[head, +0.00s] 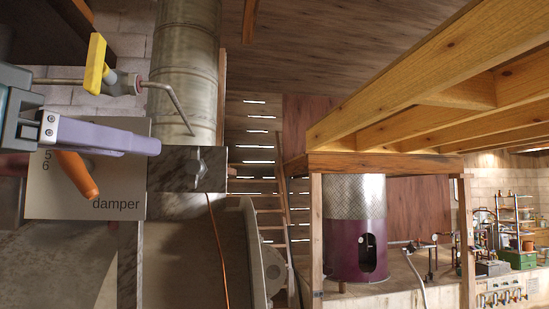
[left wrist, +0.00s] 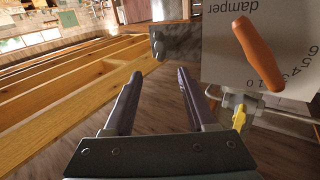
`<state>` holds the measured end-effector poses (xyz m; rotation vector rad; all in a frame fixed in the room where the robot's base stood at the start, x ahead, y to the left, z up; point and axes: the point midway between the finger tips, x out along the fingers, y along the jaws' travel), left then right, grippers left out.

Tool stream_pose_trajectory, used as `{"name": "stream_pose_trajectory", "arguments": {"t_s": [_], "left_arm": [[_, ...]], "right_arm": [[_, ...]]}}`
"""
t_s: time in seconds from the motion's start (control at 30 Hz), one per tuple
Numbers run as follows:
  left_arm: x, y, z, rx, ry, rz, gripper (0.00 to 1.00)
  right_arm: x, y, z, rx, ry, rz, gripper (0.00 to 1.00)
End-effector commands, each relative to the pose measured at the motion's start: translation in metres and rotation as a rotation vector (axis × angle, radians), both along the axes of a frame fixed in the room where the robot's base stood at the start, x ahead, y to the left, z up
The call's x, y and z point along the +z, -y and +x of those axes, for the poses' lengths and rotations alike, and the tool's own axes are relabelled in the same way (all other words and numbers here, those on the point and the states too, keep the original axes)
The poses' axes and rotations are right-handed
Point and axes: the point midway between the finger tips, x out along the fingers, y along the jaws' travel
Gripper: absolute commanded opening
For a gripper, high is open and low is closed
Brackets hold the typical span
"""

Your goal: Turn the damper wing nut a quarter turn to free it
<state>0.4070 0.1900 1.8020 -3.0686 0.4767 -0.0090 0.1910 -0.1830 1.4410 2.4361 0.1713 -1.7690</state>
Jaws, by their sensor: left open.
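The damper wing nut (head: 199,164) looks like a small dark grey winged piece on a dark mottled plate (head: 165,173). In the left wrist view the wing nut (left wrist: 158,46) lies just beyond the fingertips, roughly in line with the gap between them. My left gripper (head: 158,147) has lavender fingers and points right at the plate in the head view. In the left wrist view the gripper (left wrist: 160,75) is open, with nothing between its fingers. The fingertips look apart from the nut. The second finger is mostly hidden in the head view. My right gripper is not in view.
A pale damper panel (head: 110,205) with numbers and an orange lever (head: 77,174) sits beside the plate, partly behind my gripper. A yellow handle (head: 97,64) on a rod is close above my gripper. A metal flue pipe (head: 184,70) rises behind. Wooden beams (head: 430,85) cross the right.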

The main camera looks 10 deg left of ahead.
Motion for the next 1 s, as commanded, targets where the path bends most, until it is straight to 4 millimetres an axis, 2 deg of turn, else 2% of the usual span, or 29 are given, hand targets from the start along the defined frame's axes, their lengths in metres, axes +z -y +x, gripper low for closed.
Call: {"name": "stream_pose_trajectory", "arguments": {"t_s": [0.17, 0.3, 0.53, 0.7, 1.0], "left_arm": [[0.004, 0.007, 0.020, -0.003, 0.001, -0.007, 0.56], [0.007, 0.016, 0.046, -0.004, -0.004, -0.006, 0.56], [0.005, 0.026, 0.079, -0.001, -0.001, -0.004, 0.56], [0.002, 0.029, 0.091, -0.001, 0.000, -0.001, 0.56], [0.000, 0.030, 0.093, -0.001, 0.000, 0.000, 0.56]], "right_arm": [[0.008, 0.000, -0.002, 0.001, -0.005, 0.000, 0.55], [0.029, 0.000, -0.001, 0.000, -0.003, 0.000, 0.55], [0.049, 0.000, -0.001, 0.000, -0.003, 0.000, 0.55], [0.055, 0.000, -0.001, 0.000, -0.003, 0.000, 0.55], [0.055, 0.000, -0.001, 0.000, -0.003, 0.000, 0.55]]}}
